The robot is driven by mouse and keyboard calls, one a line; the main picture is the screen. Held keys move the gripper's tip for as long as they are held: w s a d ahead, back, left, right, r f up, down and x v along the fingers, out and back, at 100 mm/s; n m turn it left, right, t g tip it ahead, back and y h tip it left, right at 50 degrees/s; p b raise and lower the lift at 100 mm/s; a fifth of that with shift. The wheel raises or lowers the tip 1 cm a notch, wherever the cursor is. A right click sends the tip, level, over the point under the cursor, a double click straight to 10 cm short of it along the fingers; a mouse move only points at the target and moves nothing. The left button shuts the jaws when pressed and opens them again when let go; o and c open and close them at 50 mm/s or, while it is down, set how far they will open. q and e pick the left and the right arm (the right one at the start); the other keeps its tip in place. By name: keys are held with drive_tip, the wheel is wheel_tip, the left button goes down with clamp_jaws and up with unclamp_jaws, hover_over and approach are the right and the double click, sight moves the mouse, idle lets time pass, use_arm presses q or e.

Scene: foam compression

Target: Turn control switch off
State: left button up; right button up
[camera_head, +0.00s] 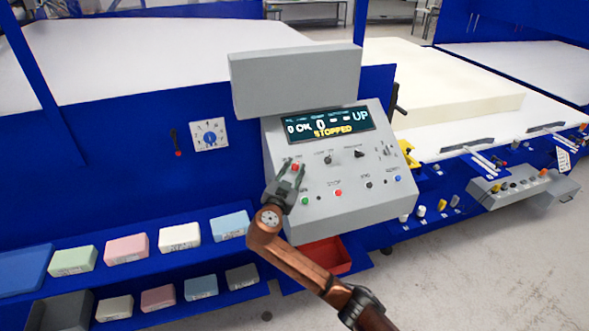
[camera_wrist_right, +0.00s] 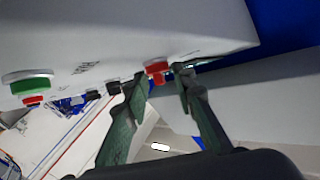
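The grey control panel (camera_head: 325,205) stands in the middle of the head view, its display (camera_head: 325,124) reading "OK", "UP" and "STOPPED". A red switch (camera_head: 295,167) sits at the panel's upper left; its label is too small to read. My right gripper (camera_head: 291,174) is at this switch, partly covering the panel around it. In the right wrist view a red knob (camera_wrist_right: 157,69) shows between and just beyond the two spread fingertips of the gripper (camera_wrist_right: 162,84). I cannot tell whether the fingers touch it. My left gripper is not in view.
A green button (camera_head: 305,201), a red button (camera_head: 338,193) and a blue button (camera_head: 398,178) are lower on the panel. A grey box (camera_head: 296,82) overhangs behind the display. Several coloured foam blocks (camera_head: 126,248) lie on blue shelves at left.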

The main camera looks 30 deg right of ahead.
drive_tip(key=shift+c, duration=0.3)
clamp_jaws()
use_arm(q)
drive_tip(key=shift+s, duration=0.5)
